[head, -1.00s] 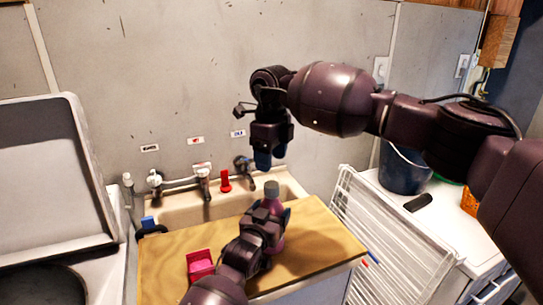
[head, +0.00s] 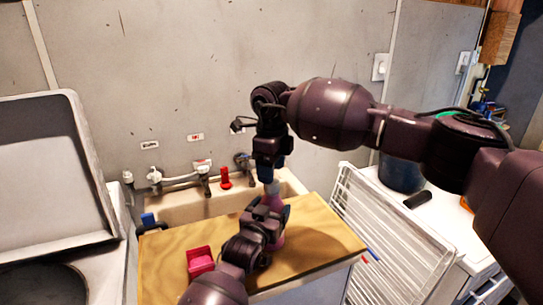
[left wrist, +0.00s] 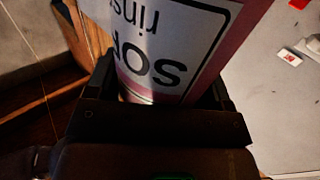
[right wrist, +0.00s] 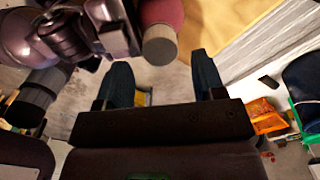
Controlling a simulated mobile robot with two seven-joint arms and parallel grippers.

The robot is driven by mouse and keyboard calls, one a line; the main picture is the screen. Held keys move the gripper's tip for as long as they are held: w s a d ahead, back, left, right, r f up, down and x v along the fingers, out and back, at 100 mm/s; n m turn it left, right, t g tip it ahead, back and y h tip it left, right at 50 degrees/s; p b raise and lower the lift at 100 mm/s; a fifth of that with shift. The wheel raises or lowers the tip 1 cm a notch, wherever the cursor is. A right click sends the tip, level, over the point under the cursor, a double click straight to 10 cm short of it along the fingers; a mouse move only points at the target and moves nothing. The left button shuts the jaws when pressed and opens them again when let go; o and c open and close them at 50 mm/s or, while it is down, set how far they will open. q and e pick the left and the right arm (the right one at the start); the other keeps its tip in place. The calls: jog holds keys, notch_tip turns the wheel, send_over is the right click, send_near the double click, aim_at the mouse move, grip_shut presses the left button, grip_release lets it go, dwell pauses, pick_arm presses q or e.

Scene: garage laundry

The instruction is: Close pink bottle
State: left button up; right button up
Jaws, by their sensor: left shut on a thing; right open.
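The pink bottle (head: 278,241) stands upright on the wooden counter with a grey cap (head: 271,187) at its top. My left gripper (head: 268,212) is shut around the bottle's body. The left wrist view shows its printed label (left wrist: 165,45) close between the fingers. My right gripper (head: 270,173) is open, pointing down just above the cap. In the right wrist view the cap (right wrist: 160,45) lies just beyond the open fingertips (right wrist: 162,72), roughly between them. Whether the cap is seated tight is hard to tell.
The wooden counter (head: 320,235) has a small red box (head: 200,260) at left. Behind it are a sink (head: 185,213) with taps and a red object (head: 225,178). A white drying rack (head: 385,235) stands at right, a washer (head: 60,180) at left.

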jog(key=shift+f, duration=2.05)
jog(key=shift+c, duration=0.4)
jog(key=c, duration=0.9)
jog(key=shift+o, duration=0.2)
jog(key=o, duration=1.1)
jog(key=shift+r, duration=0.1)
